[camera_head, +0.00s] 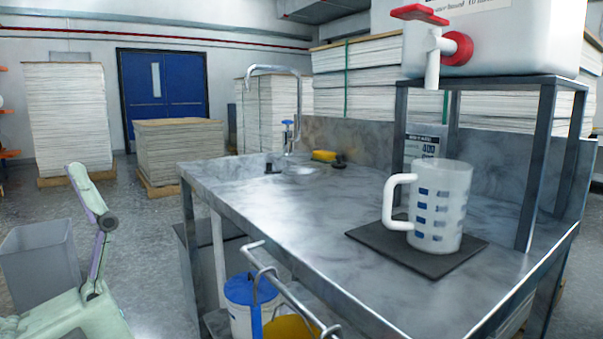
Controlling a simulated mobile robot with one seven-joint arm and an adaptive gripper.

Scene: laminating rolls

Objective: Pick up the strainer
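I cannot clearly make out a strainer in the head view. Around the small sink basin (303,171) at the far left end of the metal counter (290,205) lie small dark items, too small to identify. One dark item (339,161) is beside a yellow sponge (323,156); another (271,168) is at the basin's left. Parts of my pale green arm show at the lower left, to the left of the counter and apart from it. My gripper is not in view.
A white measuring jug (440,205) stands on a black mat (372,237) at the counter's near right. A metal stand (530,165) carries a white tank (500,38) with a red tap. A tall faucet (275,69) rises behind the basin. The counter's middle is clear.

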